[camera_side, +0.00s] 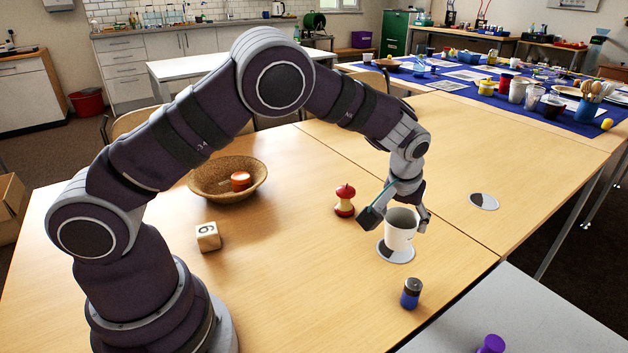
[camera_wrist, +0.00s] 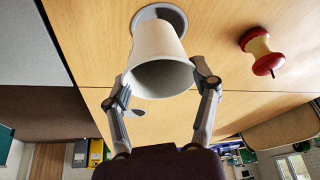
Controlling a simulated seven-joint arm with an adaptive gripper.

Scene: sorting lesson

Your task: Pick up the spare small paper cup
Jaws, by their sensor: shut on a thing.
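The white paper cup (camera_side: 400,232) is upright at the right of the wooden table in the side view. My gripper (camera_side: 398,217) comes down from above, with one finger on each side of the cup, shut on it near the rim. In the wrist view the cup (camera_wrist: 158,50) shows its open mouth towards the camera and looks empty, between the fingers of my gripper (camera_wrist: 162,84). A pale round disc (camera_side: 384,254) lies under the cup. I cannot tell whether the cup's base touches the disc.
A red apple core (camera_side: 345,201) stands left of the cup. A battery (camera_side: 411,293) stands in front. A second round disc (camera_side: 484,202) lies bare to the right. A woven bowl (camera_side: 222,193) holds an orange thing. A numbered cube (camera_side: 208,237) sits near my base.

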